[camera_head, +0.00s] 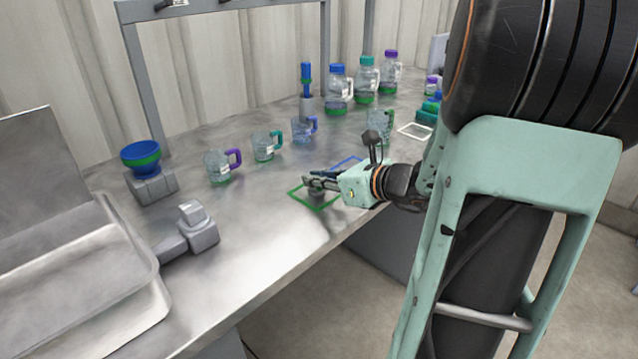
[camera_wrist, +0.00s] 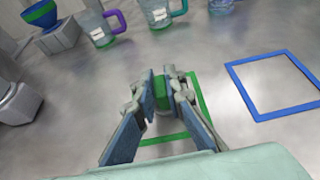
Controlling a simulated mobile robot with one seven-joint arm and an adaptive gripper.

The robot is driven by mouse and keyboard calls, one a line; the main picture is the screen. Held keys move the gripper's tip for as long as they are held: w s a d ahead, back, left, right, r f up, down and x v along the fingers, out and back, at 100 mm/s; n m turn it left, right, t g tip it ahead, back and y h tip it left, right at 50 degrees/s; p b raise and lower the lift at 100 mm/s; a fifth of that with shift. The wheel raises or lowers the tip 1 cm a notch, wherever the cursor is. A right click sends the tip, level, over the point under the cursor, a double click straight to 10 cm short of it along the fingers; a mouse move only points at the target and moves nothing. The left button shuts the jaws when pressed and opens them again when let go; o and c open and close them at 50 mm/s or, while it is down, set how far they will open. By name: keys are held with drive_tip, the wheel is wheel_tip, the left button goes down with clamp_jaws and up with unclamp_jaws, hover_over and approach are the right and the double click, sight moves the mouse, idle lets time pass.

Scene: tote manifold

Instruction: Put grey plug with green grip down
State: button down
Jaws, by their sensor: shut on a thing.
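My gripper (camera_head: 322,181) is low over the metal table, at the green square outline (camera_head: 297,196) near the table's front edge. In the wrist view my gripper (camera_wrist: 161,88) is shut on the grey plug with the green grip (camera_wrist: 161,97). The green grip shows between the two fingers, and a little of the grey body shows below it. The green square outline (camera_wrist: 201,100) surrounds this spot in the wrist view. I cannot tell whether the plug touches the table.
A blue square outline (camera_wrist: 240,84) lies to the right. A blue-green bowl shape on a grey block (camera_head: 150,186) and a grey fitting (camera_head: 198,228) stand left.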

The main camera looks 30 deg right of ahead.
drive_tip(key=shift+r, duration=0.1)
drive_tip(key=shift+f, duration=0.25)
drive_tip(key=c, duration=2)
unclamp_jaws()
drive_tip(key=shift+r, duration=0.15)
drive_tip(key=shift+s+r, duration=0.1)
drive_tip(key=shift+r, duration=0.15)
drive_tip(key=p+v, duration=0.3)
drive_tip(key=v, duration=0.8)
drive_tip(key=shift+s+d, duration=0.1)
drive_tip(key=shift+s, duration=0.3)
